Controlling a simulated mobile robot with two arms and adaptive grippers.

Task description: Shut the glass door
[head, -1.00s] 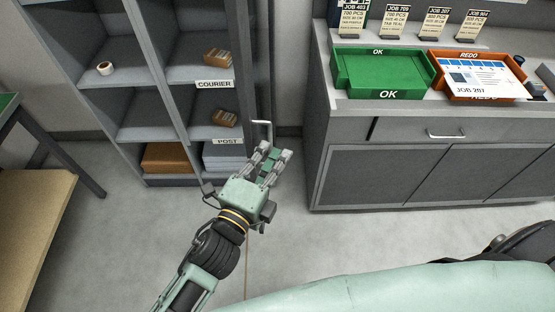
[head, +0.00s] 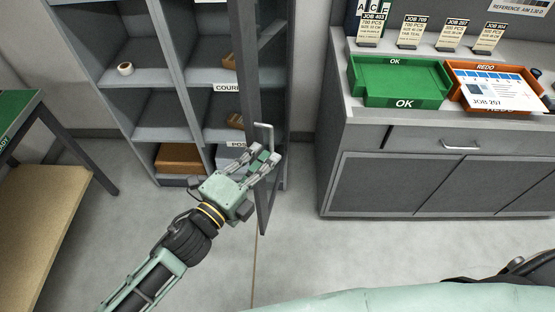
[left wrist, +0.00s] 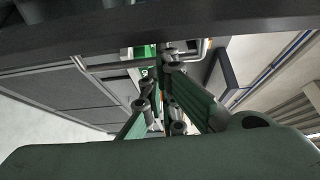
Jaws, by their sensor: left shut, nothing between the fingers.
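The glass door (head: 264,205) stands ajar on the grey shelf cabinet, seen nearly edge-on in the head view as a narrow dark frame. It stands out toward me over the right part of the shelves. Its pale bar handle (head: 268,128) is on the right side of the frame; in the left wrist view the handle (left wrist: 105,67) crosses the upper part, under a dark bar. My left gripper (head: 270,160) is shut and empty at the door frame, just below the handle. I cannot tell whether its fingers touch the door. My right gripper is not in view.
The cabinet (head: 150,134) holds boxes, paper and a tape roll (head: 125,69). Right of it stands a grey counter (head: 420,180) with a green OK tray (head: 404,103) and an orange REDO tray (head: 458,98). A wooden-shelved table (head: 40,190) is at left. The floor between is clear.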

